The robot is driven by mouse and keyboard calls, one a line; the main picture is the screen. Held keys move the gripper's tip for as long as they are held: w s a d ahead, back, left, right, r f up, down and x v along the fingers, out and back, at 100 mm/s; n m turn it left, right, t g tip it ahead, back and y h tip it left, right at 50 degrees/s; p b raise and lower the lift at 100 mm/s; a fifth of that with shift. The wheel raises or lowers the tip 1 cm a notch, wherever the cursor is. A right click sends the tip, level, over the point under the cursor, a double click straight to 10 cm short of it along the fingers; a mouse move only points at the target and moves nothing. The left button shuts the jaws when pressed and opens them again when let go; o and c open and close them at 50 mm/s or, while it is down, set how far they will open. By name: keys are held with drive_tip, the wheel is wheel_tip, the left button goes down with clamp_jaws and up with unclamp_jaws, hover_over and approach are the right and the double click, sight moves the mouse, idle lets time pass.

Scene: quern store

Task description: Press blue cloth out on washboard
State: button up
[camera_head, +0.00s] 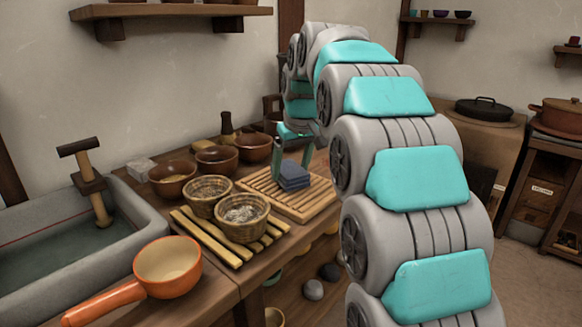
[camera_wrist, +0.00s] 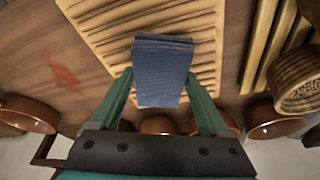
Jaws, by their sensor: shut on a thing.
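The blue cloth (camera_head: 291,176) is a folded, layered bundle at the slatted wooden washboard (camera_head: 300,208) on the counter. In the wrist view the cloth (camera_wrist: 163,72) sits between the two green fingers of my gripper (camera_wrist: 162,88), which is shut on it. The washboard's pale slats (camera_wrist: 105,22) lie behind the cloth there. In the head view my gripper (camera_head: 292,160) comes down from above at the cloth. Whether the cloth touches the slats is hard to tell. My arm hides part of the counter to the right.
Two wicker baskets (camera_head: 243,216) stand on a slatted rack (camera_head: 207,243) left of the washboard. Several brown bowls (camera_head: 216,160) line the back. An orange-handled pan (camera_head: 168,268) is at the front left, beside a stone trough (camera_head: 70,250) of water.

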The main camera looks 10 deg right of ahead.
drive_tip(key=shift+f, duration=0.45)
idle(1.0)
drive_tip(key=shift+r+p, duration=1.05)
drive_tip(key=shift+r, duration=2.6)
